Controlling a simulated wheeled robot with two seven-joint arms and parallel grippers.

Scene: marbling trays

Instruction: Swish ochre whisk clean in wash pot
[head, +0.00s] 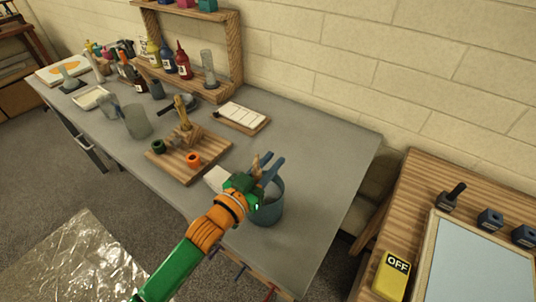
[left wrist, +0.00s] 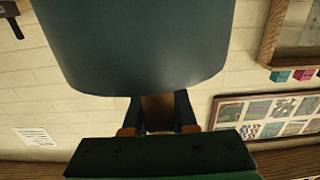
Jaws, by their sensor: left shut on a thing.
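The blue-grey wash pot (head: 268,210) stands near the front edge of the grey table. My left gripper (head: 266,170) is at its mouth, with its blue fingers shut on a tan handle (head: 261,158), apparently the ochre whisk's. The whisk's head is hidden, so I cannot tell how deep it sits in the pot. In the left wrist view, a large curved blue-grey surface (left wrist: 135,45), apparently the pot's wall, covers the fingertips. A brown piece (left wrist: 158,112) shows between the fingers. My right gripper is not in view.
A clear beaker (head: 138,122) stands farther left. The table's right end is clear.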

